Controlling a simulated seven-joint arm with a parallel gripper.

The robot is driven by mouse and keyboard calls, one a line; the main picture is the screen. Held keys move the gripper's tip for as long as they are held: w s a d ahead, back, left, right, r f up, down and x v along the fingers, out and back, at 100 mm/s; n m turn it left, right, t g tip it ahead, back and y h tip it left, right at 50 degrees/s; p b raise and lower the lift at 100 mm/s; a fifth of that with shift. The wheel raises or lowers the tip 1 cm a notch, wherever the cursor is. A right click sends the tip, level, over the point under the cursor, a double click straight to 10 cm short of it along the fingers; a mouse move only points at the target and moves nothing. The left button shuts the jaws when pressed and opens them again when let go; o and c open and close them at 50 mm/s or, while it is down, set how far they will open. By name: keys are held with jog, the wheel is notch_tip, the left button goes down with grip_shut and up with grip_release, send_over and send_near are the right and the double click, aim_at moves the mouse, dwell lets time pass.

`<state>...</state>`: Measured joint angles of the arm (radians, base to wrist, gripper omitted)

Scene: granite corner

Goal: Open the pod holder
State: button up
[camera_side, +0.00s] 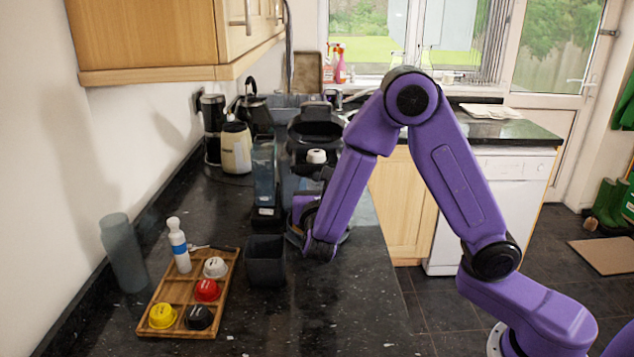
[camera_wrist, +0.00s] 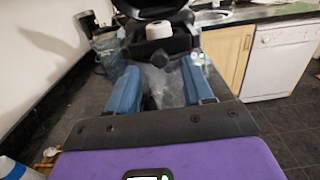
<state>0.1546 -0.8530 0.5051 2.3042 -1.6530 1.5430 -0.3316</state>
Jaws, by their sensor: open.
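The dark coffee machine (camera_side: 315,128) stands on the counter beyond my gripper. A dark rounded part is at its top with a white round piece (camera_side: 316,156) below it. In the wrist view the machine's dark top part (camera_wrist: 150,8) is at the upper middle, above the white piece (camera_wrist: 158,31). I cannot tell which part is the pod holder or whether it is open. My gripper's two blue fingers (camera_wrist: 161,82) are apart, pointing towards the machine, with a blurred greyish clear shape between them. In the side view my wrist hides the fingertips.
A wooden tray (camera_side: 157,290) with several coloured pods and a white-blue bottle (camera_side: 178,246) is at front left. A grey cylinder (camera_side: 123,252) stands beside it. A black square cup (camera_side: 265,261) stands close to my wrist. A kettle (camera_side: 236,146) is behind. The front right counter is clear.

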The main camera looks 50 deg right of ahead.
jog(key=shift+x, duration=1.4)
grip_shut()
jog(key=v, duration=0.8)
grip_release()
